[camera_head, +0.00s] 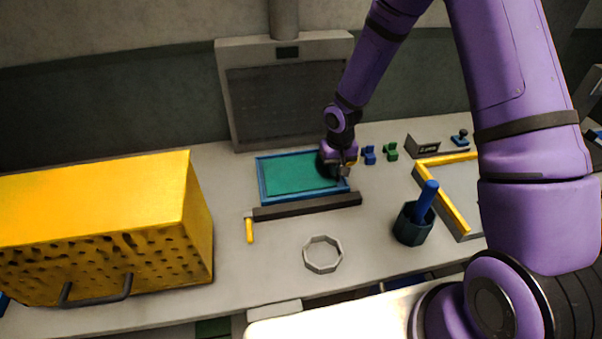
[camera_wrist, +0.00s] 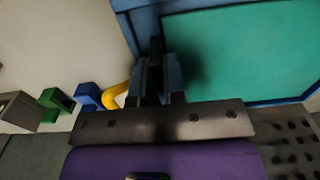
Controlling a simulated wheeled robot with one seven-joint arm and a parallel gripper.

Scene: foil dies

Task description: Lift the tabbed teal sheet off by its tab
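The teal sheet (camera_head: 298,174) lies flat inside a blue-rimmed tray (camera_head: 262,184) on the bench. In the wrist view the sheet (camera_wrist: 240,55) fills the right side, with the blue rim (camera_wrist: 128,25) along its left edge. My gripper (camera_head: 343,176) is low at the tray's right end. In the wrist view its fingertips (camera_wrist: 158,65) are close together over the blue rim. A dark strip shows between the fingers; I cannot tell whether it is the tab or shadow. A yellow curved piece (camera_wrist: 116,97) shows left of the fingers. No tab shows clearly.
A dark bar (camera_head: 305,206) lies in front of the tray. A yellow box (camera_head: 100,230) stands at left, and a dark cup (camera_head: 411,228) and yellow-edged frame (camera_head: 445,205) at right. A blue block (camera_head: 369,155) and a green block (camera_head: 390,151) are near my gripper.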

